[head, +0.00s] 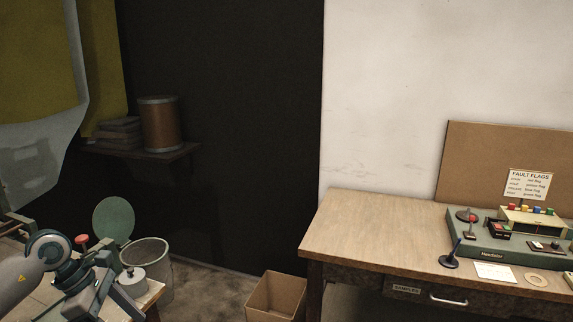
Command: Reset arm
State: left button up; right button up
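No gripper shows clearly in the head view, and neither of my arms can be made out with certainty. At the lower left edge is a grey mechanical assembly (48,250) with a round joint, a red knob (82,239) and a cylinder bearing a yellow warning mark. I cannot tell whether any of it is mine. On the right, a wooden table (370,235) carries a green tester (490,253), a sign reading FAULT FLAGS (528,184) above several coloured flags, a small black stand (449,262), a white card (495,272) and a tan ring (537,280).
A cardboard box (257,312) stands on the floor left of the table. A pale bin (150,255), a green disc (113,219) and a small weight (132,282) are at the lower left. A wall shelf (150,155) holds a brown drum (160,124). The table's left part is bare.

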pick_arm(q)
jog(key=w+d+f+n+t+h, duration=0.1)
jog(key=w+d+f+n+h, duration=0.2)
jog(key=d+f+n+h, duration=0.3)
jog(key=w+d+f+n+t+h, duration=0.25)
jog(key=d+n+h, duration=0.2)
jog(key=d, duration=0.35)
jog(key=a+f+n+t+y, duration=0.3)
jog(key=f+n+t+y, duration=0.45)
jog(key=f+n, duration=1.35)
jog(key=s+a+f+n+g+y, duration=0.1)
jog(key=s+f+n+y, duration=0.3)
jog(key=s+f, duration=0.6)
jog(key=s+a+f+n+y, duration=0.2)
jog(key=s+f+n, duration=0.45)
jog(key=f, duration=0.65)
jog(key=s+d+f+n+g, duration=0.1)
jog(key=s+f, duration=0.3)
jog(key=s, duration=0.4)
jog(key=s+d+f+n+g, duration=0.2)
jog(key=s+f, duration=0.3)
jog(key=s, duration=0.4)
jog(key=s+d+f+n+g+y, duration=0.1)
jog(key=s+f+n+g, duration=0.2)
jog(key=s, duration=0.6)
jog(key=shift+d+f+n+g, duration=0.25)
jog(key=shift+f+n+g, duration=0.15)
jog(key=shift+f, duration=0.6)
pick_arm(e)
jog(key=shift+w, duration=0.8)
